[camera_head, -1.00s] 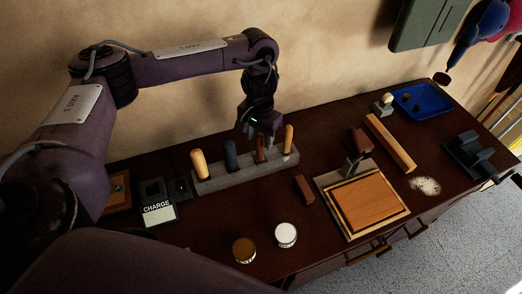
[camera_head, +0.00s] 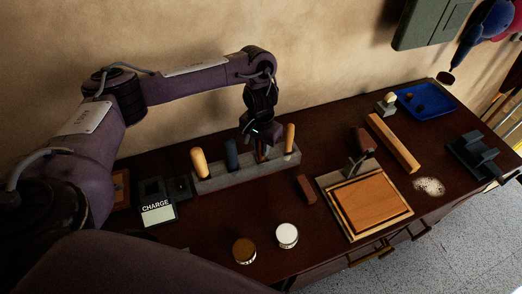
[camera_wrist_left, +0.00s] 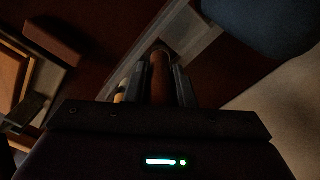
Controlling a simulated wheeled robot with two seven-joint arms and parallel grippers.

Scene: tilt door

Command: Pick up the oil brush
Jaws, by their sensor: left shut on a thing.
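A grey rack (camera_head: 240,175) on the dark table holds several upright handled tools. My left gripper (camera_head: 260,143) points down over the rack and is shut on a reddish-brown handle, probably the oil brush (camera_wrist_left: 160,75). The wrist view shows this handle between the two fingers, its lower end still at the rack. The bristles are hidden. Beside it stand a blue handle (camera_head: 231,154) on the left and an orange-tan handle (camera_head: 290,138) on the right. My right gripper is not in view.
A charge box (camera_head: 158,205) stands left of the rack. Two round tins, one brown (camera_head: 244,250) and one white (camera_head: 287,235), are in front. A small brown block (camera_head: 306,189), a wooden board (camera_head: 370,202) and a blue tray (camera_head: 426,101) lie to the right.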

